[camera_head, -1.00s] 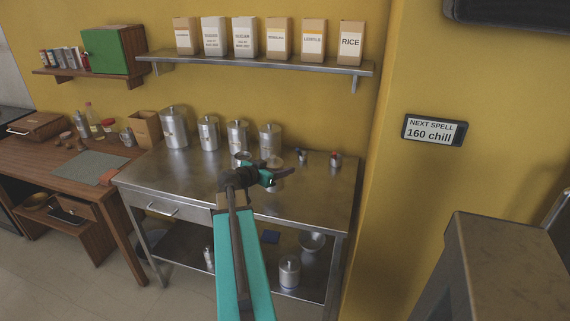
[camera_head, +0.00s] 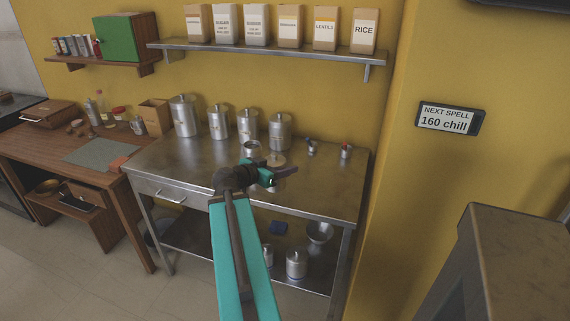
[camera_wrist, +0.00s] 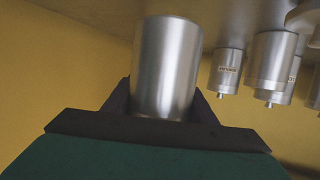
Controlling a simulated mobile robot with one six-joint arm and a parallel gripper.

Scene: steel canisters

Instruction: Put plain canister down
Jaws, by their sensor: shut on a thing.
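My gripper (camera_head: 285,172) is shut on the plain canister (camera_wrist: 167,65), a smooth steel cylinder with no label visible. In the wrist view the picture is upside down, and a dark jaw shows on each side of the canister. In the head view, its round top (camera_head: 275,161) shows just behind my gripper, which hides most of its body. It is over the steel table (camera_head: 190,160), in front of the canister row. Whether its base touches the tabletop cannot be told.
Several lidded steel canisters (camera_head: 280,131) stand along the wall; some carry labels in the wrist view (camera_wrist: 227,70). Two small containers (camera_head: 312,147) (camera_head: 346,151) stand at right. The front right tabletop (camera_head: 330,190) is clear.

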